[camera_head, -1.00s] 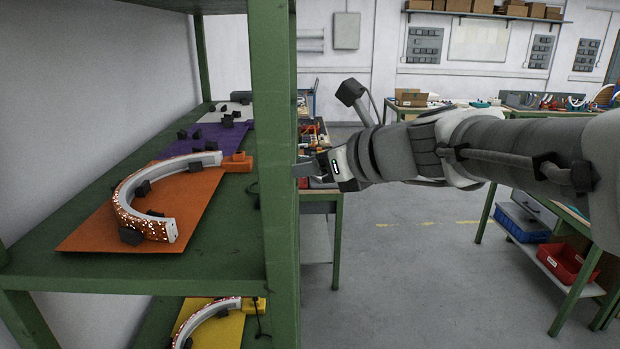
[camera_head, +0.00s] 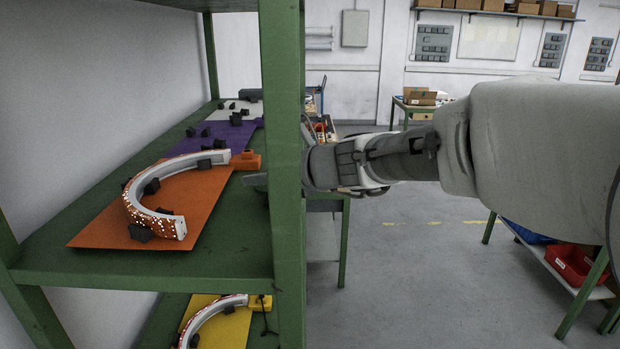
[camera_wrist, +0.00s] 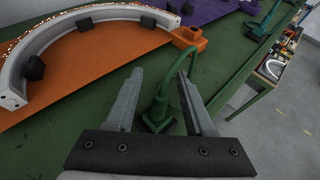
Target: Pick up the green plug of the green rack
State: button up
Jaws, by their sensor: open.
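The green rack (camera_head: 150,262) fills the left of the head view, with a thick green post (camera_head: 285,150) in front. In the wrist view, the green plug (camera_wrist: 157,117) stands on the green shelf, with a green cable looping up past the right finger. My gripper (camera_wrist: 160,76) is open, with one finger on each side of the plug and nothing clamped between them. In the head view a grey finger (camera_head: 254,180) shows left of the post, by the shelf edge. The post hides much of the gripper, and the plug cannot be made out there.
An orange board (camera_head: 205,200) bears a glittering white arc (camera_head: 137,203) with black blocks and an orange block (camera_head: 246,161) at its corner. A purple board (camera_head: 205,140) lies behind. A yellow board (camera_head: 225,330) is on the lower shelf. Open floor (camera_head: 420,270) lies right of the rack.

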grip_shut()
dwell(0.5)
jog(key=shift+r, duration=0.55)
jog(key=r, duration=0.2)
jog(key=r+p, duration=0.1)
jog(key=shift+d+r, duration=0.35)
jog(key=d+r+p, duration=0.5)
jog(key=d+r, duration=0.6)
jog(key=shift+w, duration=0.3)
jog(key=shift+r, duration=0.15)
